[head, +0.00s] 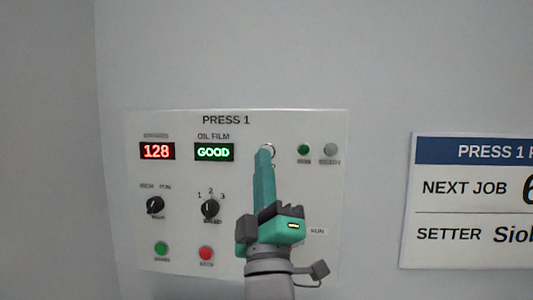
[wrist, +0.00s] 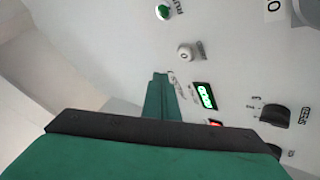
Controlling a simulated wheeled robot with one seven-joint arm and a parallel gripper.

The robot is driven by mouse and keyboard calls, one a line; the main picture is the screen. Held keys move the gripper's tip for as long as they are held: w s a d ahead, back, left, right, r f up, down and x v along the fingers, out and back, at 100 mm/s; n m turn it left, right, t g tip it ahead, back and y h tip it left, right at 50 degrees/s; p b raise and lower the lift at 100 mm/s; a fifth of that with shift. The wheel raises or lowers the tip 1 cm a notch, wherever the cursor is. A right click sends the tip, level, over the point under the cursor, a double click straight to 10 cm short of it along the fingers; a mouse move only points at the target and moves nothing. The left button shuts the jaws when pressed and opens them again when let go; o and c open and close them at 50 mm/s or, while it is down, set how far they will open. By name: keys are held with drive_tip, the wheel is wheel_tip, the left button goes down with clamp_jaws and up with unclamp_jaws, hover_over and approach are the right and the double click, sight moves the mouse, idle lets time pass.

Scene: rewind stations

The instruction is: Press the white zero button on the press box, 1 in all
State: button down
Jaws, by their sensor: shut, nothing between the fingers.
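The press box (head: 180,230) is a pale panel on the wall, headed PRESS 1. The white zero button (head: 269,147) is at its upper middle, right of the green GOOD display; my fingertips partly cover it in the head view. The white button (wrist: 185,53) shows whole in the wrist view, its label too blurred to read. My gripper (head: 265,153) is shut and empty, its fingers pointing at the panel. In the wrist view the fingertips (wrist: 160,76) appear beside the button, not over it. Contact with the panel cannot be told.
A green lamp (head: 304,149) and a grey one (head: 330,150) sit right of the button. The red display (head: 157,151) reads 128. Two black knobs, a green button (head: 161,248) and a red button (head: 206,253) are lower. A PRESS 1 sign (head: 470,200) hangs right.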

drive_tip(key=shift+w+d, duration=0.15)
drive_tip(key=shift+w, duration=1.8)
drive_tip(key=shift+w, duration=0.1)
drive_tip(key=shift+d, duration=0.15)
drive_tip(key=shift+w, duration=0.1)
drive_tip(key=shift+w+a+y, duration=0.25)
drive_tip(key=shift+w+y, duration=0.05)
idle(0.3)
drive_tip(key=shift+d, duration=0.3)
